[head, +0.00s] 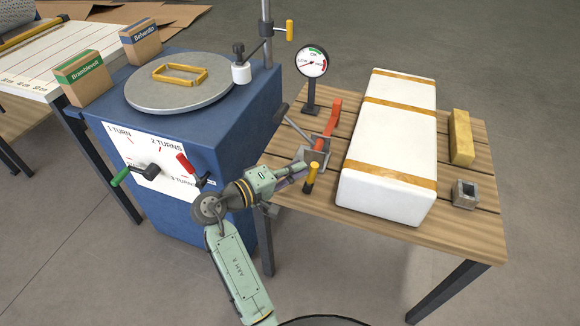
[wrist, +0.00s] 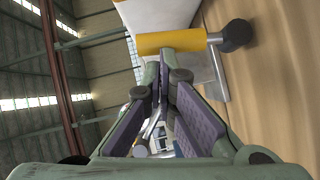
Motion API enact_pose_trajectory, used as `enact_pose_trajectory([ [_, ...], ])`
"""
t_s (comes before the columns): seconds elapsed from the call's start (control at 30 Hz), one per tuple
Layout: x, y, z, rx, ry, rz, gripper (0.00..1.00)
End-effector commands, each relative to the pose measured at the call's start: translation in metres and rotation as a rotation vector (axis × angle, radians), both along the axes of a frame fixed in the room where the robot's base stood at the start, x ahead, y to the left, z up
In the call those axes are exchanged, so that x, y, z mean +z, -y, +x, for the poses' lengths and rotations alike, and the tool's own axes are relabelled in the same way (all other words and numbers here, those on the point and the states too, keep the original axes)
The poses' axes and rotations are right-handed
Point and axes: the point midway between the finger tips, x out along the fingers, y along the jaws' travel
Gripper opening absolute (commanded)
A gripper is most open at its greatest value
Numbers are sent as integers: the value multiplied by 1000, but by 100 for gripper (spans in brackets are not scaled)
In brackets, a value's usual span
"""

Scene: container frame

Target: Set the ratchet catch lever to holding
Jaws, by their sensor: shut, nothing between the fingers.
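The ratchet (head: 312,152) is a grey metal device at the left edge of the wooden table. I cannot tell from a label which is the catch lever. My gripper (head: 302,173) is shut and empty, just left of the yellow handle. In the wrist view the yellow handle (wrist: 172,43) lies just beyond my shut fingertips (wrist: 166,78); I cannot tell whether they touch.
A white box with tan straps (head: 385,150) lies right of the ratchet. A dial gauge (head: 312,65) stands behind it. A blue machine (head: 225,140) with a round plate stands close at left. A yellow block (head: 461,137) and a small metal block (head: 465,193) sit at right.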

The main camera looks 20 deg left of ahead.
Motion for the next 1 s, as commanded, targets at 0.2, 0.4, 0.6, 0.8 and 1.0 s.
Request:
enact_pose_trajectory([
  [0.2,3,11,0,-3,4,110,0],
  [0.4,3,14,0,-3,5,160,0],
  [0.6,3,15,-1,-3,5,176,0],
  [0.8,3,15,0,-2,5,174,0],
  [1.0,4,15,0,-1,6,174,0],
])
